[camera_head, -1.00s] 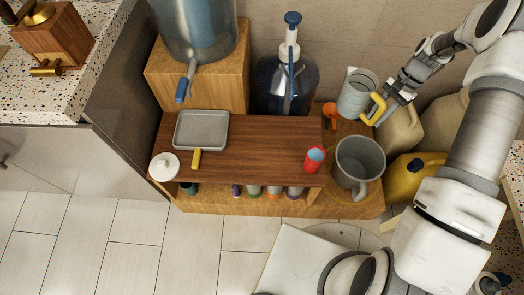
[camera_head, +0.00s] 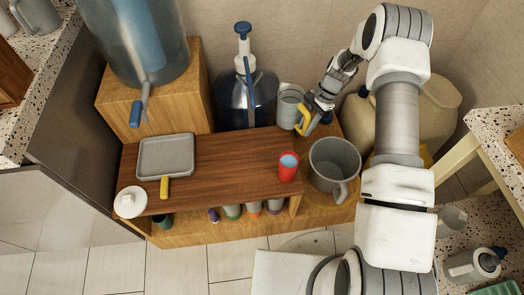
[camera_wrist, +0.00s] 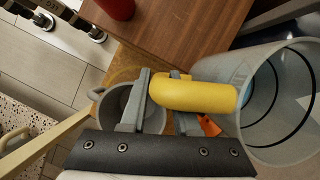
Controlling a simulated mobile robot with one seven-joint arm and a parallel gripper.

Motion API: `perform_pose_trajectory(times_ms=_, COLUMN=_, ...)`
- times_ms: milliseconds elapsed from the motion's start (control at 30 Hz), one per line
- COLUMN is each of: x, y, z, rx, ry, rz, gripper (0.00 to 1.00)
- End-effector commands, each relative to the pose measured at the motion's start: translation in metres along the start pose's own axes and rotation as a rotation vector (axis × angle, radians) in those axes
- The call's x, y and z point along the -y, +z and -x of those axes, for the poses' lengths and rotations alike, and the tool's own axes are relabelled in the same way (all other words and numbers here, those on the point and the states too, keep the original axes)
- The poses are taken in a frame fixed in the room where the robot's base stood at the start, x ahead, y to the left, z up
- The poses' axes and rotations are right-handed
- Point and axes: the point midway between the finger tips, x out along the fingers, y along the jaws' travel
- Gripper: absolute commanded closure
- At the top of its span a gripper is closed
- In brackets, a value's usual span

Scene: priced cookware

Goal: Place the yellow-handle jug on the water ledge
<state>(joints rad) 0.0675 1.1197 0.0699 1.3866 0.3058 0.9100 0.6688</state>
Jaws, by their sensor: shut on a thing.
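The grey jug with the yellow handle (camera_head: 290,107) is in my gripper (camera_head: 319,104), right of the blue pump bottle and behind the large grey mug. My gripper is shut on its yellow handle, with the jug left of the fingers. In the wrist view, the yellow handle (camera_wrist: 195,95) sits between my fingers and the jug's open mouth (camera_wrist: 285,92) shows dark rings inside. The wooden ledge with the dark top (camera_head: 225,160) runs below and left of the jug. I cannot tell whether the jug touches the surface under it.
A pump bottle (camera_head: 247,100) and a large water tank (camera_head: 140,40) on a wooden block (camera_head: 165,103) stand at the back. A large grey mug (camera_head: 334,168), red cup (camera_head: 288,167), grey pan (camera_head: 165,155) and white lid (camera_head: 130,202) are nearby. The dark top's middle is clear.

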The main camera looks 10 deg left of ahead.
Motion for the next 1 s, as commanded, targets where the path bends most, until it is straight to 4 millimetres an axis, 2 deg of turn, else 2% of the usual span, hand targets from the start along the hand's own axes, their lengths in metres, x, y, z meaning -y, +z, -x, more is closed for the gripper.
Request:
perform_pose_trajectory(times_ms=33, x=0.001, y=0.013, z=-0.005, rx=0.001, ry=0.001, rz=0.005, gripper=1.00)
perform_pose_trajectory(times_ms=300, x=0.001, y=0.077, z=-0.033, rx=0.001, ry=0.001, rz=0.006, gripper=1.00)
perform_pose_trajectory(times_ms=500, x=0.001, y=0.113, z=-0.047, rx=0.000, ry=0.000, rz=0.005, gripper=1.00)
perform_pose_trajectory(times_ms=867, x=0.001, y=0.135, z=-0.056, rx=0.000, ry=-0.001, rz=0.004, gripper=1.00)
perform_pose_trajectory(times_ms=1000, x=0.001, y=0.129, z=-0.072, rx=0.000, ry=0.000, rz=0.001, gripper=1.00)
